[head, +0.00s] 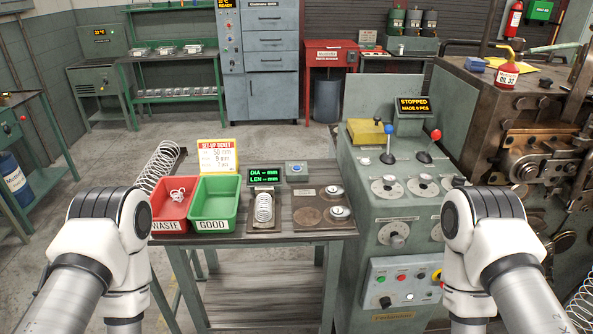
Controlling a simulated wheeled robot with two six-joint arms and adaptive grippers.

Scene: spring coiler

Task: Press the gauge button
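The gauge (265,174) stands on the bench in the middle, with a dark display of green text reading "DIA -- mm" and "LEN -- mm". My two arms reach in from the lower left and lower right, well apart from the gauge. Neither gripper shows in the head view.
A red WASTE tray (167,226) with a tangled piece and a green GOOD tray (213,226) stand left of the gauge. A plate with round pieces (308,217) lies right. The control console (365,208) flanks the bench; its sign reads "STOPPED".

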